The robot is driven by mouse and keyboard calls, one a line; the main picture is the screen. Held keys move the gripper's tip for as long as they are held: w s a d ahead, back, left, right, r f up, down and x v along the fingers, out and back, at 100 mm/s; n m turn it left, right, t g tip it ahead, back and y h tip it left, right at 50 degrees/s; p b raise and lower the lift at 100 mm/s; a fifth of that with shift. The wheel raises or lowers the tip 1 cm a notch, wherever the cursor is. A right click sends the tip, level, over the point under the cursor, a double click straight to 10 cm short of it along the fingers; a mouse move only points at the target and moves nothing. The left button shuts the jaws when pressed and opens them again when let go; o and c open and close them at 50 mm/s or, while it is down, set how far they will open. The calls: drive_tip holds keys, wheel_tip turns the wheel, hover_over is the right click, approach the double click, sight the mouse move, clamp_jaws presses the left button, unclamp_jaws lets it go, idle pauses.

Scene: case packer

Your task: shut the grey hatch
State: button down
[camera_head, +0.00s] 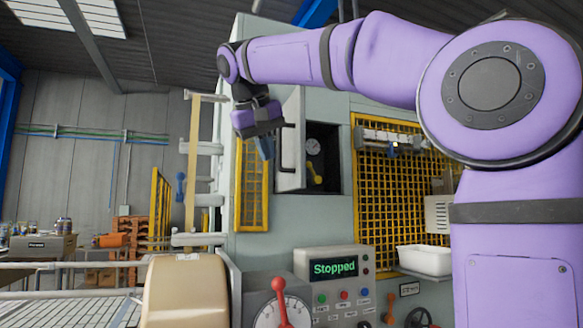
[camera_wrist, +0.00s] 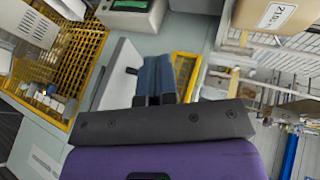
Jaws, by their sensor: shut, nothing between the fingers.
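The grey hatch (camera_head: 293,155) stands open on the front of the machine, its door swung outward to the left of a dark opening. A dark handle sits on the door's face. Inside the opening (camera_head: 325,145) are a round gauge (camera_head: 313,147) and a yellow lever (camera_head: 315,173). My gripper (camera_head: 266,150) is shut and empty, beside the outer left face of the hatch. In the wrist view the shut blue fingers (camera_wrist: 155,72) are close to the pale hatch panel (camera_wrist: 117,75); I cannot tell whether they touch it.
Yellow mesh guards (camera_head: 385,200) stand right of the hatch, with a narrower one (camera_head: 251,185) at left. A control panel reading Stopped (camera_head: 335,268), a red-handled dial (camera_head: 281,310) and a white bin (camera_head: 425,260) are below.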

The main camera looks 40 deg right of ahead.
drive_tip(key=w+r+m+h, duration=0.1)
drive_tip(key=w+r+m, duration=0.15)
drive_tip(key=r, duration=0.35)
approach(299, 182)
wheel_tip(299, 182, down, 4)
drive_tip(key=w+d, duration=0.2)
drive_tip(key=shift+d+f+g, duration=0.2)
drive_tip(key=shift+d+g, duration=0.2)
drive_tip(key=shift+d, duration=0.05)
drive_tip(key=shift+s, duration=0.1)
